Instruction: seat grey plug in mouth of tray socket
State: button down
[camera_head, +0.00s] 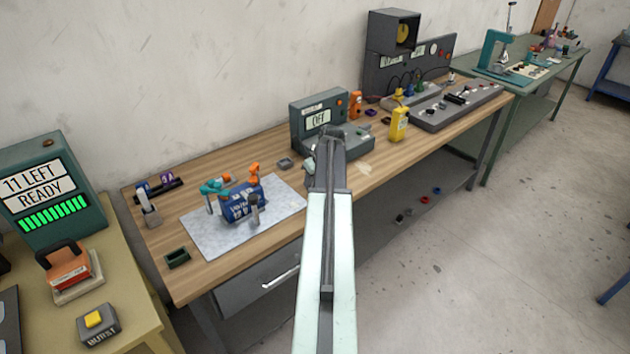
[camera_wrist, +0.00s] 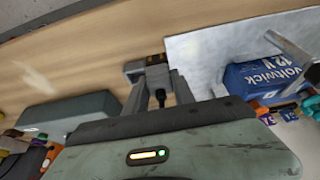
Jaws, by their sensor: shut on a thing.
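My gripper (camera_wrist: 157,76) points down over the bench in the wrist view. Its two fingers are shut on a small grey block with a dark upper side, which I take for the grey plug (camera_wrist: 134,70). The plug shows just past the fingertips, left of the pale mat. Whether it touches anything below is unclear. In the head view my arm covers most of the gripper and the plug. A small grey open box (camera_head: 285,163) sits behind the mat. I cannot tell for sure whether it is the tray socket.
The grey-green box reading OFF (camera_head: 318,120) stands just beyond my arm's end. A blue battery (camera_head: 242,207) with clamps stands on the pale mat (camera_head: 205,233). A dark green tray (camera_head: 177,258) lies front left. A yellow meter (camera_head: 399,124) stands right. Bare wood lies along the front.

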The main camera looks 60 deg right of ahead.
jog(key=w+d, duration=0.1)
jog(key=d, duration=0.1)
jog(key=w+d, duration=0.1)
jog(key=d, duration=0.1)
jog(key=w+d, duration=0.1)
jog(key=d, duration=0.1)
jog(key=shift+d+f, duration=0.15)
jog(key=shift+f, duration=0.15)
notch_tip(320, 180, down, 4)
jog(key=b, duration=0.4)
jog(key=shift+w+d, duration=0.1)
jog(key=shift+r, duration=0.25)
jog(key=shift+f, duration=0.2)
jog(key=c, duration=1.1)
grip_release()
jog(key=shift+o, duration=0.2)
